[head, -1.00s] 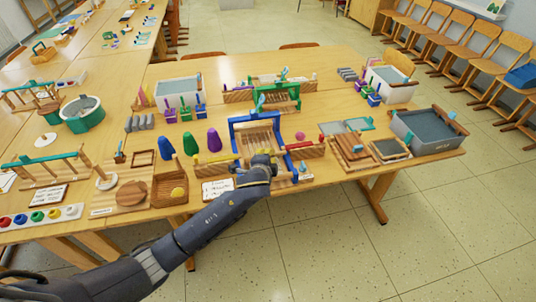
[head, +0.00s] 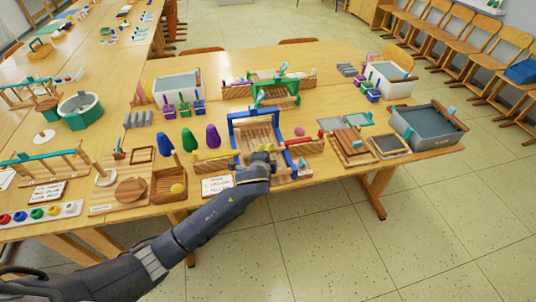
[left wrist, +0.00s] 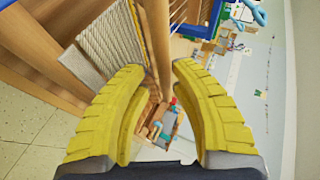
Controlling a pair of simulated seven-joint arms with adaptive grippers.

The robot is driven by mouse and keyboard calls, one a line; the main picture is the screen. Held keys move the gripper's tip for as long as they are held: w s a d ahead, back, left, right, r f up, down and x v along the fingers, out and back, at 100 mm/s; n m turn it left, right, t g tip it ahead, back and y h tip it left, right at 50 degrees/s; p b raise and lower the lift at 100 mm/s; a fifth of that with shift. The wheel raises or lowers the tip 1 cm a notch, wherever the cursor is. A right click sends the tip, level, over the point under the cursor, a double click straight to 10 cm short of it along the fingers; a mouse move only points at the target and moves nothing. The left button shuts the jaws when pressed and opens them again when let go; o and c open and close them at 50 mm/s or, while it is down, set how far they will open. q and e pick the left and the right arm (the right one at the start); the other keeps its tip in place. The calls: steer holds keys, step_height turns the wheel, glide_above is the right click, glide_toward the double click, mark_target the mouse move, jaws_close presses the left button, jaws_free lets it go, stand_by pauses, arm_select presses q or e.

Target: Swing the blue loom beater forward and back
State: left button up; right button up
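The loom (head: 258,133) stands near the front edge of the table, with a blue beater frame (head: 251,112) standing upright across it. My left gripper (head: 262,157) is at the loom's front side, in front of the beater. In the left wrist view its two yellow fingers (left wrist: 160,70) are apart. A wooden bar (left wrist: 157,30) shows in line with the gap between the fingertips; I cannot tell whether they touch it. Pale warp threads (left wrist: 105,40) lie to the left, and a blue part (left wrist: 213,20) is beyond, at upper right. My right gripper is not in view.
A green-framed loom (head: 276,90) stands behind. Colored cones (head: 188,139) and a wooden box (head: 169,186) are to the left; a small card (head: 217,186) lies just left of my gripper. Slate boards and a grey tub (head: 427,125) are to the right.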

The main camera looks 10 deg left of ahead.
arm_select(q)
steer(key=v, duration=1.2)
steer(key=shift+a, duration=0.1)
